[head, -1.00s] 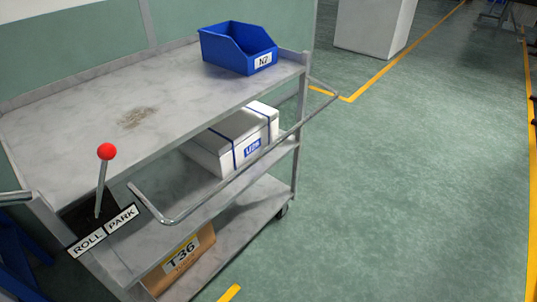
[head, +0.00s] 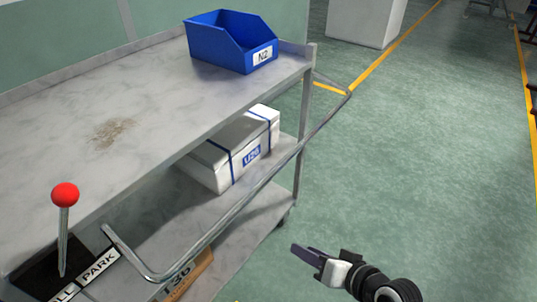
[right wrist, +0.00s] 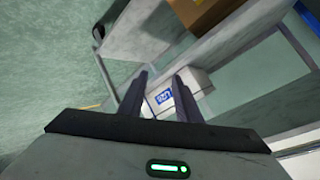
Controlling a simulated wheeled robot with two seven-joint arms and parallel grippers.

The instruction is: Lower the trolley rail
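The grey metal trolley (head: 150,100) stands at the left in the head view. Its tubular rail (head: 235,205) sticks out along the near side, at about middle-shelf height at its near corner and rising toward the far end. My right gripper (head: 308,252) is right of the rail, over the floor, apart from it and empty. In the right wrist view the gripper (right wrist: 163,82) has its two fingers apart, with the white strapped box (right wrist: 165,98) on the shelf beyond them. My left gripper is out of view.
A blue bin (head: 232,42) marked N2 stands on the top shelf. A white box (head: 235,150) is on the middle shelf, a cardboard box (head: 190,276) below. A red-knobbed lever (head: 64,225) stands at the near corner. The green floor (head: 430,150) at right is clear.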

